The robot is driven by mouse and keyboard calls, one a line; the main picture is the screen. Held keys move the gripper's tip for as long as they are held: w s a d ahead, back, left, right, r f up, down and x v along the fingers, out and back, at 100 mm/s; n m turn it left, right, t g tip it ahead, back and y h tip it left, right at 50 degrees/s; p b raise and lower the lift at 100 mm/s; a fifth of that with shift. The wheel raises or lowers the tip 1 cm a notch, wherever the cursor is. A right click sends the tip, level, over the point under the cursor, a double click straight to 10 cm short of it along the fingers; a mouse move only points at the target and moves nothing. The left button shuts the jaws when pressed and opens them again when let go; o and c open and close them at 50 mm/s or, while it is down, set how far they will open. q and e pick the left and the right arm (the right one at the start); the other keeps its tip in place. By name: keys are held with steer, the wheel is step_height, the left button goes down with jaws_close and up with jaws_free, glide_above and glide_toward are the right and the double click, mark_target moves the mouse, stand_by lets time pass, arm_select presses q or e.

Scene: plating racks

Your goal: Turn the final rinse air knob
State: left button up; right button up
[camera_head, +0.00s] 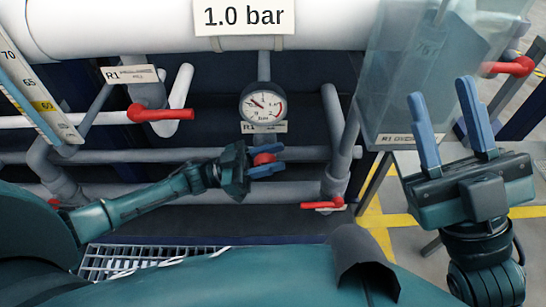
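A small red knob (263,159) sits on the pipework below a round pressure gauge (263,105). My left gripper (267,161) is at the knob, with one blue finger above it and one below. The knob shows between the fingers and is partly hidden by them. I cannot tell whether the fingers press on it. A label (264,127) starting "R1" is under the gauge; the rest is unreadable. My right gripper (441,110) is open and empty, raised at the right, away from the knob.
Red lever handles stand at the left (161,113), lower middle (322,205) and far right (508,67). A white pipe (120,25) carries a "1.0 bar" sign (244,16). A transparent panel (405,60) is behind my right gripper. A grating (125,262) lies below.

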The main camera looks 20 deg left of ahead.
arm_select(q)
steer(key=shift+d+r, duration=0.1)
steer(key=shift+d, duration=0.15)
steer(key=shift+c, duration=0.5)
